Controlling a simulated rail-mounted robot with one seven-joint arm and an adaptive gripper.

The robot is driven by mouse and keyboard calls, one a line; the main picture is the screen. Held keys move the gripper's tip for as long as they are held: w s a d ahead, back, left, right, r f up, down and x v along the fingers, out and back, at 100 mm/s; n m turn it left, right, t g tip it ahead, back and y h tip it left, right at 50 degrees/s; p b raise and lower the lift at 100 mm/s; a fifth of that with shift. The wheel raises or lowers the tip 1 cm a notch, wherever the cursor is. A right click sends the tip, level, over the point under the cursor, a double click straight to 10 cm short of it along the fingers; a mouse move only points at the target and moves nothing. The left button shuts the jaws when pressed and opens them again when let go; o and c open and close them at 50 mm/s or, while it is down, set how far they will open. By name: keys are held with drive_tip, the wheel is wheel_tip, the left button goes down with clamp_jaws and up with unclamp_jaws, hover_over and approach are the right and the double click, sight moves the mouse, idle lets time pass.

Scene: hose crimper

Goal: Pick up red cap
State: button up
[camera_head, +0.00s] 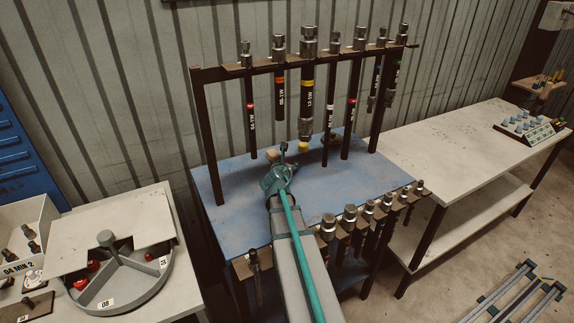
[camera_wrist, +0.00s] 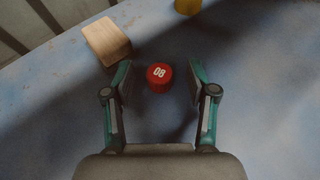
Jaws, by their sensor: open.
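A red cap (camera_wrist: 159,77) marked 08 stands on the blue table (camera_wrist: 50,120) in the wrist view. My gripper (camera_wrist: 158,80) is open, with one teal finger on each side of the cap. A gap shows between the cap and each finger pad, and I cannot tell the exact height of the fingers over the table. In the head view my gripper (camera_head: 280,165) is over the blue table, and this cap is hidden behind it. Other red caps (camera_head: 80,284) lie in a round grey divided tray (camera_head: 120,300) at the lower left.
A wooden block (camera_wrist: 107,41) lies close beside the left finger. A yellow cap (camera_wrist: 187,6) is farther back. Hoses (camera_head: 307,90) hang from a rack above the table, and more hang along its front edge. A pale bench (camera_head: 440,150) stands at right.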

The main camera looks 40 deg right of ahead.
drive_tip(key=shift+w+d+f, duration=0.1)
drive_tip(key=shift+w+d, duration=0.05)
drive_tip(key=shift+w, duration=0.05)
drive_tip(key=c, duration=0.9)
drive_tip(key=shift+o, duration=0.2)
